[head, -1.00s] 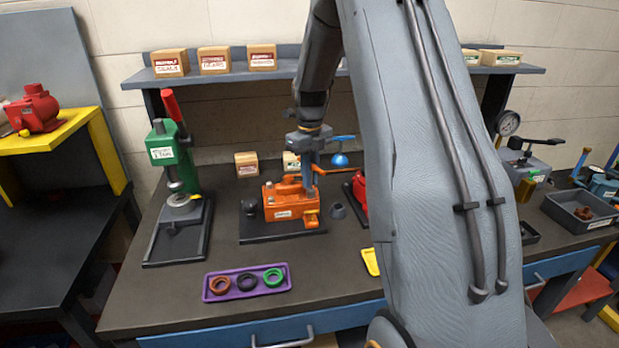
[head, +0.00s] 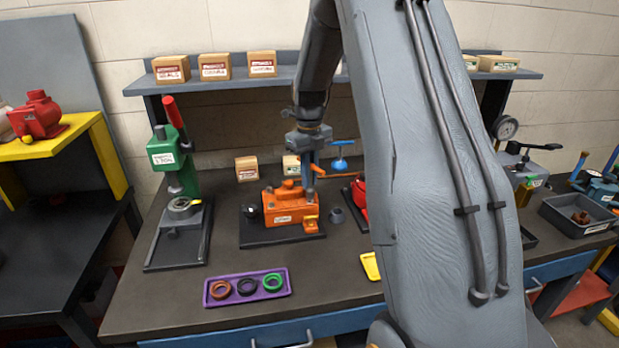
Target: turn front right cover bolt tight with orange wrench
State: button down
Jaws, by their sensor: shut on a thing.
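The orange motor (head: 283,209) with a pale label sits on a dark base plate (head: 262,238) in the middle of the workbench. My gripper (head: 309,184) points down at the right side of the motor's top. The front right cover bolt is hidden or too small to make out. I cannot tell whether the wrench is seated on it.
A green press (head: 172,160) stands left of the motor. A purple tray (head: 212,297) with three rings lies in front. My arm hides much of the right side.

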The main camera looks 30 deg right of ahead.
jog(key=shift+r+p, duration=1)
jog(key=shift+r, duration=1.55)
